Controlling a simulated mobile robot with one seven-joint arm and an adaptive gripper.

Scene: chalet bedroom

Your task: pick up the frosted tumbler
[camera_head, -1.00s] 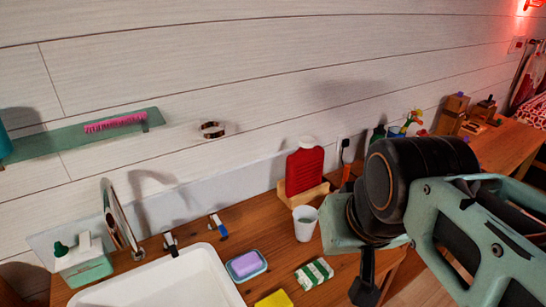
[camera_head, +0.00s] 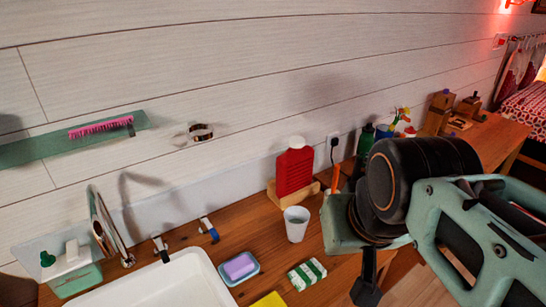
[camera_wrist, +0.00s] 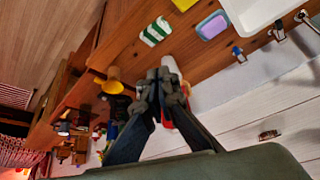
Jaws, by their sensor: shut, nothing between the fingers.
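The frosted tumbler (camera_head: 296,226) is a whitish cup standing upright on the wooden counter, in front of a red bottle in a wooden stand. In the wrist view a pale piece of what looks like the tumbler (camera_wrist: 170,64) shows just past my fingertips, mostly hidden by them. My gripper (camera_head: 366,292) points down to the right of the tumbler in the head view, apart from it in the picture. In the wrist view my gripper (camera_wrist: 163,76) has its fingers together and holds nothing. How far the fingertips are from the tumbler I cannot tell.
The red bottle (camera_head: 295,173) stands close behind the tumbler. A green-and-white striped block (camera_head: 307,274), a purple soap in a dish (camera_head: 239,268) and a white sink (camera_head: 160,285) lie in front and left. A dark green bottle (camera_head: 365,141) stands behind my arm.

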